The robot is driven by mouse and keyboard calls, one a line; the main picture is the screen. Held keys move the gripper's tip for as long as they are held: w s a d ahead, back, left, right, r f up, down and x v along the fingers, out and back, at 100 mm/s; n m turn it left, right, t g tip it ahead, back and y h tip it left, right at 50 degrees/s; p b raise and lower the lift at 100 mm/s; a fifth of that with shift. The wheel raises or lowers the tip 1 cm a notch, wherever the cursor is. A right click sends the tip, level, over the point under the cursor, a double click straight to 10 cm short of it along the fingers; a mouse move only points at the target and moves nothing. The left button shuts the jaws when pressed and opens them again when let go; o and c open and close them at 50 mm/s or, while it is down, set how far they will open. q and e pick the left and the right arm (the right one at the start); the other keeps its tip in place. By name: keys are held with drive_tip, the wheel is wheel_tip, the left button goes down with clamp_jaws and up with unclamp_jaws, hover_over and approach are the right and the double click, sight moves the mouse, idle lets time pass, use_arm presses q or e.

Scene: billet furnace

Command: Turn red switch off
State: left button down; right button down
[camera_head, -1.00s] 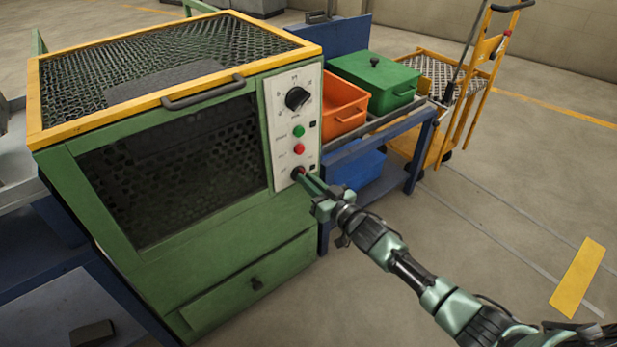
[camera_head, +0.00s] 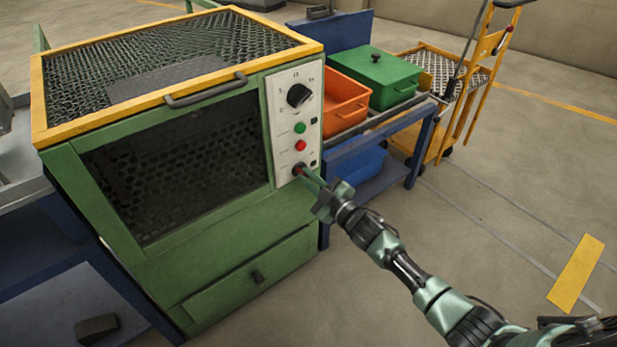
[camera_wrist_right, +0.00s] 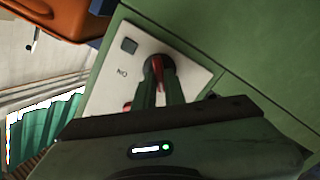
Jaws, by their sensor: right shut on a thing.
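The red switch (camera_wrist_right: 156,66) is at the bottom of the white control panel (camera_head: 283,103) on the green furnace's right front. In the head view my right gripper (camera_head: 304,172) reaches it from the lower right. In the right wrist view its two green fingers (camera_wrist_right: 158,90) are shut on the switch, with red showing between and beside the tips. An "ON" marking and a small dark square are on the panel beside the switch. The fingers hide part of the switch. My left gripper is not in view.
Above the switch are a red button (camera_head: 300,146), a green button (camera_head: 299,128) and a black dial (camera_head: 299,95). An orange bin (camera_head: 345,105) and a green lidded box (camera_head: 378,76) stand on a blue bench right of the furnace. The floor at right is mostly clear.

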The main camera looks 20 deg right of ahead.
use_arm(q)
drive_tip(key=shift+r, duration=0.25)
use_arm(e)
drive_tip(key=shift+n, duration=0.6)
drive_tip(key=c, duration=1.5)
unclamp_jaws()
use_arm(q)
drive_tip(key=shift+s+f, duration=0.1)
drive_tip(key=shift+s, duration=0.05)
